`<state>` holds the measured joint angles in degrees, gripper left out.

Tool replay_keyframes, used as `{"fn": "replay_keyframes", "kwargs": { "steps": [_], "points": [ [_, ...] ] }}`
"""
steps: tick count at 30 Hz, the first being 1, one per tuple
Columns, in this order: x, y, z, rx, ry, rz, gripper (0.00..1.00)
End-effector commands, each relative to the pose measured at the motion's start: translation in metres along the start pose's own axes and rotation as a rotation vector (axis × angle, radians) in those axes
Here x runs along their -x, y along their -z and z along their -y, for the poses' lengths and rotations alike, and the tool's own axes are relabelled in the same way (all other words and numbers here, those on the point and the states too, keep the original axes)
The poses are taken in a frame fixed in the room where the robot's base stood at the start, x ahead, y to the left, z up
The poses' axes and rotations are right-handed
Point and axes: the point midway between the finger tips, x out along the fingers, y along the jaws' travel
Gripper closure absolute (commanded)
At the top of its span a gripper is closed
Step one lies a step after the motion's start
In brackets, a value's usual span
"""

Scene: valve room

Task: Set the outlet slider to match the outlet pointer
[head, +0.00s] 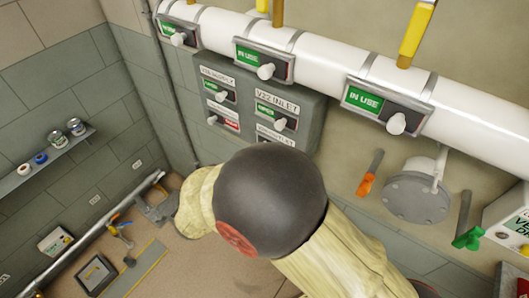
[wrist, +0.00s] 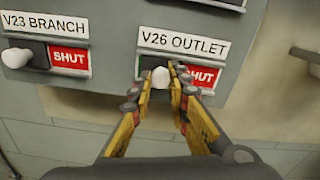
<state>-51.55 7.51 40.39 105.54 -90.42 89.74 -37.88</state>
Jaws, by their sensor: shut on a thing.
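The outlet slider sits under the label "V26 OUTLET" (wrist: 184,42) on a grey panel in the wrist view. Its white knob (wrist: 160,78) is left of a red plate reading SHUT (wrist: 203,76), and a thin green strip shows at the slot's left end. My gripper (wrist: 162,82) is shut on this knob, one yellow finger on each side. In the head view my arm hides the gripper and this slider. I cannot make out which thing is the outlet pointer; yellow levers (head: 416,33) stand on the white pipe.
On the grey panel (head: 314,118), the V22 INLET slider (head: 278,118) shows green. The V23 BRANCH slider (wrist: 38,57) beside my gripper shows SHUT. Several IN USE sliders (head: 374,108) line the pipe. An orange-handled tool (head: 367,182) and a round flange (head: 415,197) are at the right.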

Motion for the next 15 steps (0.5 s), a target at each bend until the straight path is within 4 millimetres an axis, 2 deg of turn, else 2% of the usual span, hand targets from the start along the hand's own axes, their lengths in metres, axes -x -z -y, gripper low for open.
{"fn": "replay_keyframes", "kwargs": {
  "steps": [4,12,13,15],
  "points": [
    [0.0001,-0.0029,-0.0066,-0.003,0.000,0.002,1.00],
    [0.0002,-0.0031,-0.0076,-0.005,-0.002,0.003,1.00],
    [0.0002,-0.0032,-0.0076,-0.005,-0.002,0.003,0.81],
    [0.0002,-0.0033,-0.0077,-0.005,-0.003,0.003,0.77]
  ]
}}
